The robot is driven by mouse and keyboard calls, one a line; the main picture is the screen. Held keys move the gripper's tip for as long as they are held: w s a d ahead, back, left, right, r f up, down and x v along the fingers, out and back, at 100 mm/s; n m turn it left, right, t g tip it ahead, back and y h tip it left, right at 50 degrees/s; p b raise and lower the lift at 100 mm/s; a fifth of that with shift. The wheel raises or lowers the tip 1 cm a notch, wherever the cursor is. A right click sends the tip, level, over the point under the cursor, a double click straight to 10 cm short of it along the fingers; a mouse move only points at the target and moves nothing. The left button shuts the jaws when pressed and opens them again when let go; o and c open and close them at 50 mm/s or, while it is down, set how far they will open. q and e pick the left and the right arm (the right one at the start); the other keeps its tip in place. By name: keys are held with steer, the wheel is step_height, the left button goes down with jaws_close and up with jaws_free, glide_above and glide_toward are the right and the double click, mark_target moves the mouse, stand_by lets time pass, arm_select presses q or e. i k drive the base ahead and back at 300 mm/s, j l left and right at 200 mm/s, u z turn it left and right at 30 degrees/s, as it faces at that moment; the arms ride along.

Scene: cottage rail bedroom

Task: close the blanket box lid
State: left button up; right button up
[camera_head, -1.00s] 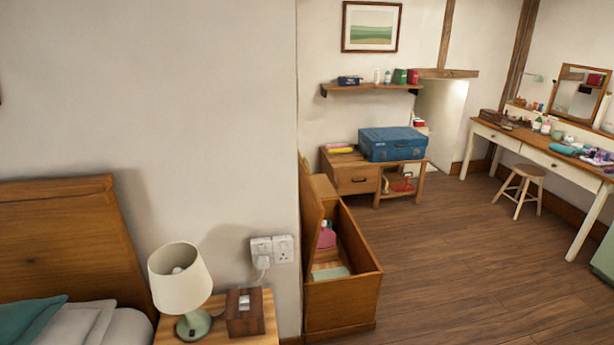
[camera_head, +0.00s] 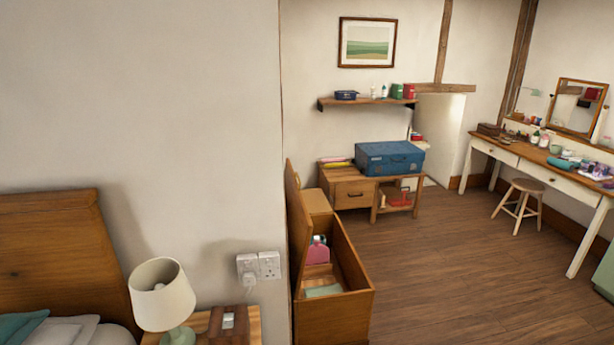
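The wooden blanket box (camera_head: 337,318) stands on the floor just past the wall corner, near the middle bottom of the head view. Its lid (camera_head: 298,222) is open and stands nearly upright on the left side, by the wall. Inside the box I see a pink item (camera_head: 318,250) and a flat pale green item (camera_head: 323,290). The wall corner hides part of the lid's back. Neither of my grippers is in view.
A bedside table with a lamp (camera_head: 163,295) and a wooden box (camera_head: 229,325) is in front at left, beside the bed (camera_head: 60,245). A low bench (camera_head: 352,190) with a blue case (camera_head: 390,158) stands behind the box. A stool (camera_head: 520,203) is at right. Wooden floor (camera_head: 450,270) right of the box is clear.

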mark_target(299, 224)
steer(key=i+l, duration=0.1)
steer(key=l, duration=0.25)
steer(key=i+l+z, duration=0.1)
steer(key=l, duration=0.25)
steer(key=i+l, duration=0.15)
steer(key=l, duration=0.2)
steer(key=i+l+z, duration=0.1)
steer(key=i, duration=0.25)
steer(key=i+l+z, duration=0.1)
steer(key=i+l, duration=0.2)
steer(key=i+l+z, duration=0.1)
steer(key=i, duration=0.35)
